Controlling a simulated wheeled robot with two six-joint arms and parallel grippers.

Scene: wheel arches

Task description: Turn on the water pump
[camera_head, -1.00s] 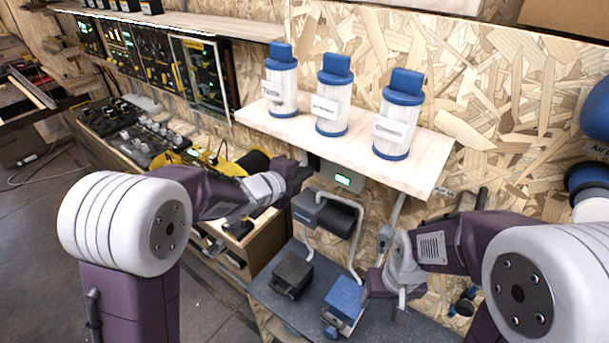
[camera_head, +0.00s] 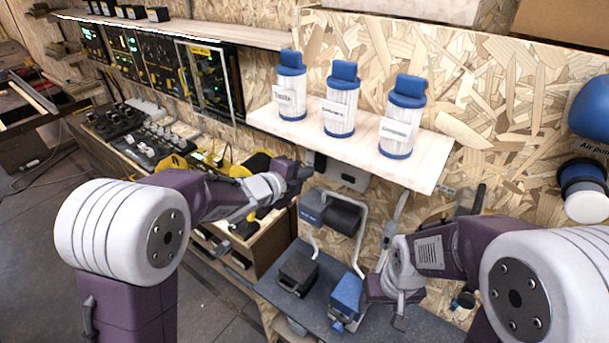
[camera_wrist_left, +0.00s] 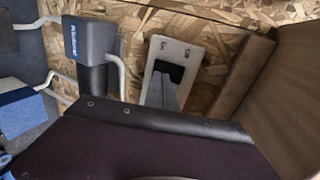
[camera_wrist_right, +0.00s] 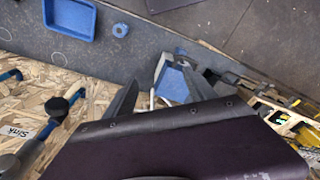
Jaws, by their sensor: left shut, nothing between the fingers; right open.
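A pale control panel (camera_head: 343,172) hangs on the chipboard wall under the shelf. It shows closer in the left wrist view (camera_wrist_left: 187,52), with a dark rectangle at its middle. My left gripper (camera_head: 304,171) is shut and empty, its fingertips (camera_wrist_left: 161,85) in front of that rectangle; contact cannot be told. A blue box unit (camera_head: 346,292) and a black box unit (camera_head: 298,270) stand on the grey bench below. A dark labelled unit with pipes (camera_head: 330,212) is on the wall. Which one is the water pump is unclear. My right gripper (camera_head: 387,312) is open and empty beside the blue unit.
The shelf (camera_head: 430,160) holds three blue-capped filter canisters (camera_head: 341,103) just above my left gripper. A wooden cabinet (camera_head: 270,240) stands left of the grey bench (camera_head: 330,318). A blue tray (camera_wrist_right: 68,18) lies on the bench in the right wrist view.

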